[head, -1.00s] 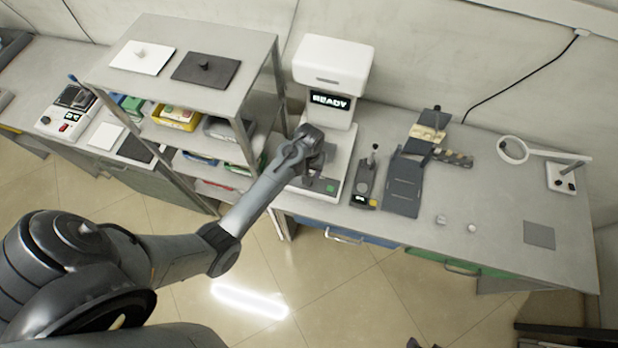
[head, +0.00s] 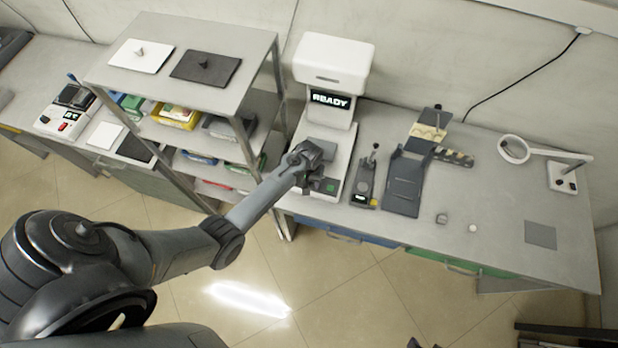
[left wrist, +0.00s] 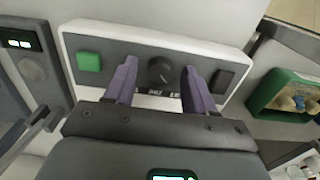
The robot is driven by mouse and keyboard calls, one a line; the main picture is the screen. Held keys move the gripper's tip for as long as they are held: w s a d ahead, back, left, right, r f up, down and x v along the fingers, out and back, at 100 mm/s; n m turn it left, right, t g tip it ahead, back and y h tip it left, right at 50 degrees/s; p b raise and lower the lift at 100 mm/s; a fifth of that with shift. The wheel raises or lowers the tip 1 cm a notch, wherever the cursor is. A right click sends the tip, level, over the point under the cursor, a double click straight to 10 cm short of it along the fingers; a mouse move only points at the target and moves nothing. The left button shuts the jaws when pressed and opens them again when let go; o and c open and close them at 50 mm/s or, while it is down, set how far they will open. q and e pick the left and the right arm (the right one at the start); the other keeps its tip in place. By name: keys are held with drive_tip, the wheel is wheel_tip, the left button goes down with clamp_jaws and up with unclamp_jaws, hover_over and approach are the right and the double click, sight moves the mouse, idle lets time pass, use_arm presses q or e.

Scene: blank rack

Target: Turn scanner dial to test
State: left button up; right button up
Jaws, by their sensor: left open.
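The scanner (head: 333,67) is a white machine on the bench, and its lit screen reads READY. In the left wrist view its front panel (left wrist: 208,60) carries a green square button (left wrist: 89,61), a dark round dial (left wrist: 160,70) and a dark rectangular part (left wrist: 222,82). Small labels under the dial are partly hidden and too small to read surely. My left gripper (left wrist: 158,82) is open, with its two purple fingers on either side of the dial; I cannot tell whether they touch it. In the head view my left gripper (head: 313,178) is over the scanner's front base. My right gripper is not in view.
A metal shelf rack (head: 190,65) with bins stands close left of my arm. A handheld device (head: 364,184) and a dark tray (head: 404,184) lie right of the scanner. A magnifier lamp (head: 514,149) stands farther right. The bench front at right is mostly clear.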

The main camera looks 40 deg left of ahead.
use_arm(q)
clamp_jaws()
